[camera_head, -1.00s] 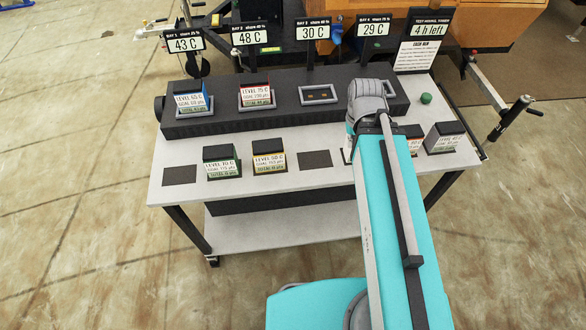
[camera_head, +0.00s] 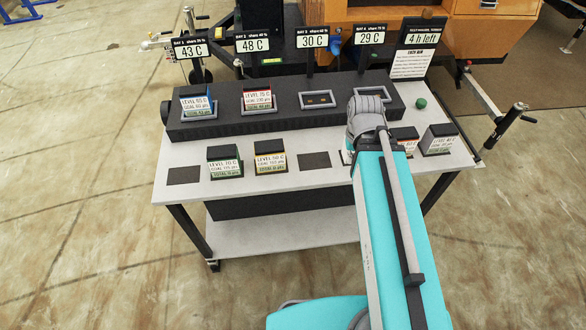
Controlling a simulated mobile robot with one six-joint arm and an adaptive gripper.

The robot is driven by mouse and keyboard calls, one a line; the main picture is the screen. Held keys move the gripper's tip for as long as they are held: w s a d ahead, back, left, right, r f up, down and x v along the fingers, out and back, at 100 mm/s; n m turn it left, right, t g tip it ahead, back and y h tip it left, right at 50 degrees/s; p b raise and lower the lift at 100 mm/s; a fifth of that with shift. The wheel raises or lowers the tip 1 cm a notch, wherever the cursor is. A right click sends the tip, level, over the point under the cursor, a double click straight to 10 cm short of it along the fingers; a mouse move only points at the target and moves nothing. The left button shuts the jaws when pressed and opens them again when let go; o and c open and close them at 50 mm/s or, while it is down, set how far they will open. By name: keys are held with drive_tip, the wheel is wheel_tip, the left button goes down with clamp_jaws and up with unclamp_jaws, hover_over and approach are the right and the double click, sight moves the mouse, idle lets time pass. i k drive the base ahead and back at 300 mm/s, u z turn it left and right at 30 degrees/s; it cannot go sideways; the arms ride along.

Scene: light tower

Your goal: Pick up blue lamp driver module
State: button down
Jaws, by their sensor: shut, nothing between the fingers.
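The blue lamp driver module (camera_head: 197,101) is a dark block with a blue edge and a white label. It sits upright in the leftmost bay of the long black housing (camera_head: 235,124), under the 43 C sign. My arm (camera_head: 385,220) reaches over the right half of the table, and its grey joint (camera_head: 367,112) is in front of the fourth bay. My gripper is hidden behind the arm. The visible end of the arm is well to the right of the blue module and apart from it.
A red-edged module (camera_head: 257,97) sits in the second bay; the third bay (camera_head: 319,99) is empty. Green (camera_head: 224,162) and yellow (camera_head: 270,157) modules stand in front, with bare dark pads (camera_head: 184,175) beside them. More modules (camera_head: 439,140) stand right of my arm. Upright signs (camera_head: 252,43) line the back.

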sight(195, 100)
drive_tip(key=u, duration=0.3)
drive_tip(key=k, duration=1.45)
drive_tip(key=z, duration=0.3)
drive_tip(key=i, duration=1)
